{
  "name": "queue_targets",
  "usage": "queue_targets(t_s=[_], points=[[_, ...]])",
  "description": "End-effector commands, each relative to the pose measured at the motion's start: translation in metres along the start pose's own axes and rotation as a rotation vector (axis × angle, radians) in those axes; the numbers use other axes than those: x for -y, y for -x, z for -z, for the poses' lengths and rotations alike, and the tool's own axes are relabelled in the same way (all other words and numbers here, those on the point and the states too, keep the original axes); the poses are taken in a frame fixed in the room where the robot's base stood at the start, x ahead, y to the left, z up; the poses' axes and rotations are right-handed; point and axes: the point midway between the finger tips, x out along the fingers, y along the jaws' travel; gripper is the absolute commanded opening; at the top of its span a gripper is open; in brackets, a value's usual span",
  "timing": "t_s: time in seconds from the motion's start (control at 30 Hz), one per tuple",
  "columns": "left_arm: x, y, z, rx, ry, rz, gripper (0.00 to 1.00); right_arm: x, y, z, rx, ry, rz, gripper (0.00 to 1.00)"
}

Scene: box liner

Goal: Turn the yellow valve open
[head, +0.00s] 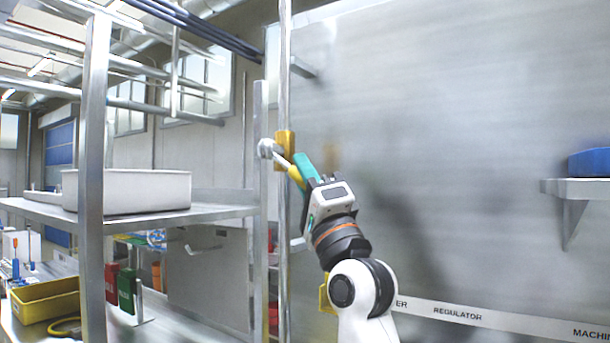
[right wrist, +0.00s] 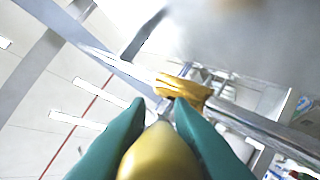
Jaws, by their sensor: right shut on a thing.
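The yellow valve (head: 285,143) sits on a vertical metal pipe in the middle of the head view, with a pale round part on its left side. Its yellow lever (head: 295,174) slants down and to the right from the body. My right gripper (head: 299,166) is shut on the lever. In the right wrist view the lever (right wrist: 160,155) lies between the two teal fingers (right wrist: 159,108), with the valve body (right wrist: 183,88) just beyond the fingertips. The part of the lever between the fingers is partly hidden in the head view. My left gripper is not in view.
A metal shelf (head: 225,211) with a white bin (head: 130,190) stands left of the pipe. A yellow bin (head: 45,303) is lower left. A wall shelf (head: 580,189) bears a blue object (head: 590,162) at right. The wall between pipe and wall shelf is clear.

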Motion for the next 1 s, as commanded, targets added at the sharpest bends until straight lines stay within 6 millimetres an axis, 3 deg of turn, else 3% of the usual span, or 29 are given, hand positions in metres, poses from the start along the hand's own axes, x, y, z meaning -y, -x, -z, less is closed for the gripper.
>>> queue_targets(t_s=[0.03,0.07,0.2,0.57,1.0], points=[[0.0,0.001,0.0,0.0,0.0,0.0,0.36,-0.007,-0.002,-0.002,0.005,-0.001,-0.014,0.0],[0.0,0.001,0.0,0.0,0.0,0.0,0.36,-0.007,-0.002,-0.002,0.005,-0.001,-0.015,0.22],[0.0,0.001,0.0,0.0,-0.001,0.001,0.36,-0.006,-0.002,-0.002,0.004,-0.001,-0.012,0.41],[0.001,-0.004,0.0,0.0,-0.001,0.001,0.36,-0.002,0.007,0.0,0.002,0.0,-0.006,0.41],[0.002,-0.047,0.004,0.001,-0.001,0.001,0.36,0.001,0.093,0.0,0.003,-0.001,-0.008,0.41]])
